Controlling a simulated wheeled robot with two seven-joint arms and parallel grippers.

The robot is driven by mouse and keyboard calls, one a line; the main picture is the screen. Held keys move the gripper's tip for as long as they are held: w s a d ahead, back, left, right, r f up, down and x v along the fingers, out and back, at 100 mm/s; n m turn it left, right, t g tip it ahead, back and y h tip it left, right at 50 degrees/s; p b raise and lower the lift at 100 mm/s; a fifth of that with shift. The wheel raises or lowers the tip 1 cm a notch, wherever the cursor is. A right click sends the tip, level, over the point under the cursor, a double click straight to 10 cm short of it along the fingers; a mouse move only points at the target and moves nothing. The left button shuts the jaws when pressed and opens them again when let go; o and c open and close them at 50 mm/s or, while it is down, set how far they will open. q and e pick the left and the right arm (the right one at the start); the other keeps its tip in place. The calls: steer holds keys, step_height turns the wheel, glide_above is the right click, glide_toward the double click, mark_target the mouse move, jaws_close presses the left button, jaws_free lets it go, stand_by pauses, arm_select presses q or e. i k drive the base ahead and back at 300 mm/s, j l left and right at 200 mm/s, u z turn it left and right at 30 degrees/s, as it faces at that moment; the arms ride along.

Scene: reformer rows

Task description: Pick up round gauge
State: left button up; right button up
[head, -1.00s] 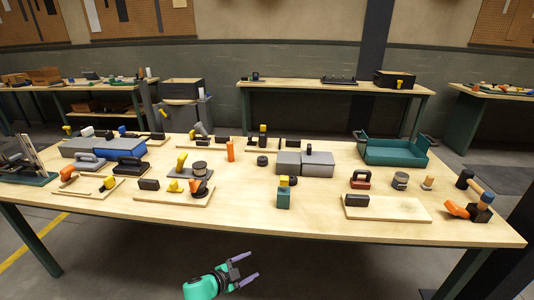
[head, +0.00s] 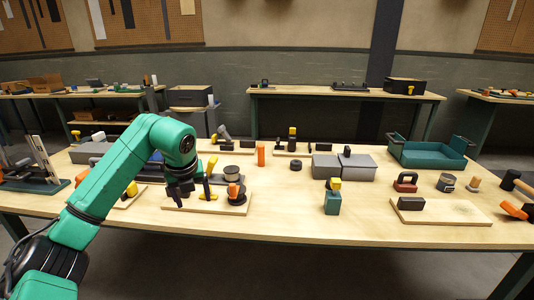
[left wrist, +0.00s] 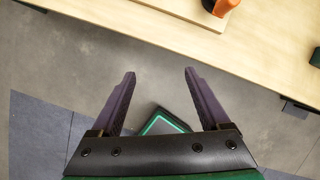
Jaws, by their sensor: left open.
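My left gripper (head: 194,192) is open and empty, pointing down near the front edge of a wooden board (head: 222,207). I cannot tell for sure which thing is the round gauge. A dark round drum with a pale top (head: 232,173) stands behind the board's right part. A similar grey and dark drum (head: 446,183) stands at the right. A small black round piece (head: 295,165) lies near the middle. My left arm hides part of the table's left side. My right gripper is not in view.
A green block with a yellow top (head: 333,201), grey boxes (head: 343,168) and a teal tray (head: 429,154) stand to the right. The table's front middle (head: 290,222) is clear.

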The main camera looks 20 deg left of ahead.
mark_target(260, 148)
steer(key=i, duration=1.6)
